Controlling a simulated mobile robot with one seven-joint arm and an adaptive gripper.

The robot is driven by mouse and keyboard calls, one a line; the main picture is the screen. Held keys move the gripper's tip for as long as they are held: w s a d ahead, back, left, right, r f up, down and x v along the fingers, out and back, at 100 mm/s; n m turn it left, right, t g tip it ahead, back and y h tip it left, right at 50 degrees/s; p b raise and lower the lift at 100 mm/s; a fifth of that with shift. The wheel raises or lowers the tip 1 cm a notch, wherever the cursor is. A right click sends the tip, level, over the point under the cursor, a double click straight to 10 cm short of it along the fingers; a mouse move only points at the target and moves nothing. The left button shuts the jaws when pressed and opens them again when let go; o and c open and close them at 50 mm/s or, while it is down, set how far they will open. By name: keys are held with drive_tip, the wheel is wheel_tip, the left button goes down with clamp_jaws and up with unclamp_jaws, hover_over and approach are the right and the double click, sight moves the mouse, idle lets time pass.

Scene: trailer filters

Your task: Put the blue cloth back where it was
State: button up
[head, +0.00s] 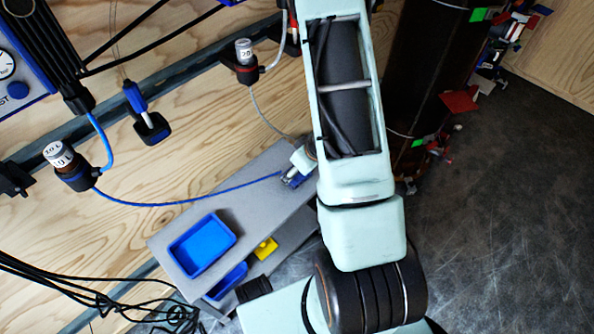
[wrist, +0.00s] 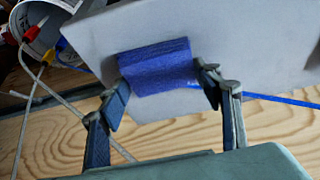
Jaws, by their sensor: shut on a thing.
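The blue cloth (wrist: 158,64) is a folded, rough-textured piece in the middle of the wrist view. My gripper (wrist: 165,82) has one finger at each side edge of the cloth and is shut on it. Behind the cloth is the pale grey surface of a bench (wrist: 255,45); I cannot tell whether the cloth touches it. In the head view my arm hides most of the gripper, and only a small blue bit shows at the upper part of the grey bench (head: 262,178).
A blue tray (head: 202,245) sits on the bench's lower left end, with another blue bin (head: 226,282) and a yellow item (head: 265,249) below. A blue hose (head: 160,204) runs from a wall filter (head: 72,170) towards the gripper. Black cables (head: 90,297) hang at the lower left.

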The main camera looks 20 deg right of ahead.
drive_tip(key=o, duration=1.1)
drive_tip(key=p+v, duration=0.5)
drive_tip(key=v, duration=0.7)
drive_tip(key=shift+p, duration=0.4)
